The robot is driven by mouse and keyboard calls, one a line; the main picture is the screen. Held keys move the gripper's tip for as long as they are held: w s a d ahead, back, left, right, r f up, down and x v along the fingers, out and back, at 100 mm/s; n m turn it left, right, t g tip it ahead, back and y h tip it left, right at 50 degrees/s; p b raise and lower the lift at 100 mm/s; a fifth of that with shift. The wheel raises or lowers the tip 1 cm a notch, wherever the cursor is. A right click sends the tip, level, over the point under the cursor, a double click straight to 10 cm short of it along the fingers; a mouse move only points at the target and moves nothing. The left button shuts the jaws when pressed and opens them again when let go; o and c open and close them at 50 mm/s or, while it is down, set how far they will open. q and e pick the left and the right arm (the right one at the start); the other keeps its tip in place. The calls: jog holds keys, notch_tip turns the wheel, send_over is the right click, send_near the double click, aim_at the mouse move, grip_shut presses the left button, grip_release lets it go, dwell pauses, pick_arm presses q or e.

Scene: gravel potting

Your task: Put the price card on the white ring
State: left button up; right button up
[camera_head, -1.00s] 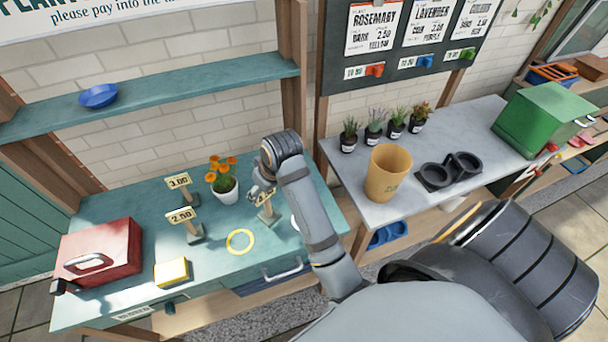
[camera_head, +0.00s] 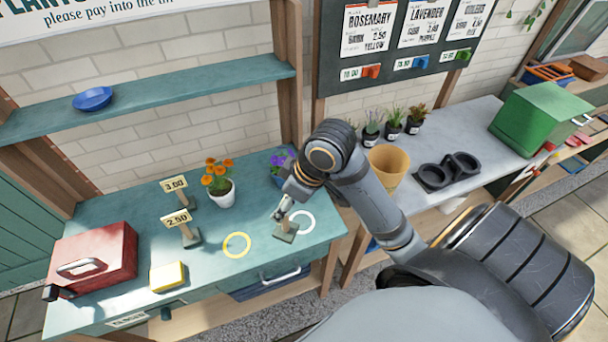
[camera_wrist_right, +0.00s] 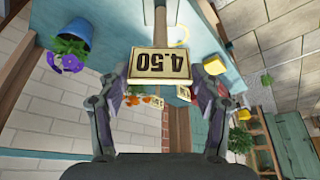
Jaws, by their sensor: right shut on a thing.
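My right gripper (camera_head: 287,202) is shut on the 4.50 price card (camera_wrist_right: 161,66), which has a stem and a grey base (camera_head: 285,234). The card face shows upside down between the fingers in the right wrist view. The white ring (camera_head: 311,222) lies on the green bench near its right end. The base is just left of the ring, at its edge; I cannot tell whether it touches the bench. Part of the ring is hidden behind the card. My left gripper is not in view.
A yellow ring (camera_head: 236,245) lies left of the card. Price cards 3.00 (camera_head: 174,184) and 2.50 (camera_head: 177,219), an orange-flowered pot (camera_head: 222,191), a purple-flowered blue pot (camera_wrist_right: 72,36), a yellow block (camera_head: 168,276) and a red box (camera_head: 97,254) stand on the bench.

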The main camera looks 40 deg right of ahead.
jog(key=w+d+f+b, duration=0.5)
jog(key=d+f+b, duration=0.3)
jog(key=f, duration=0.3)
jog(key=shift+w+d+f+b, duration=0.3)
jog(key=shift+w+d+b, duration=0.1)
jog(key=shift+b, duration=0.3)
jog(key=shift+f, duration=0.1)
jog(key=o, duration=1.8)
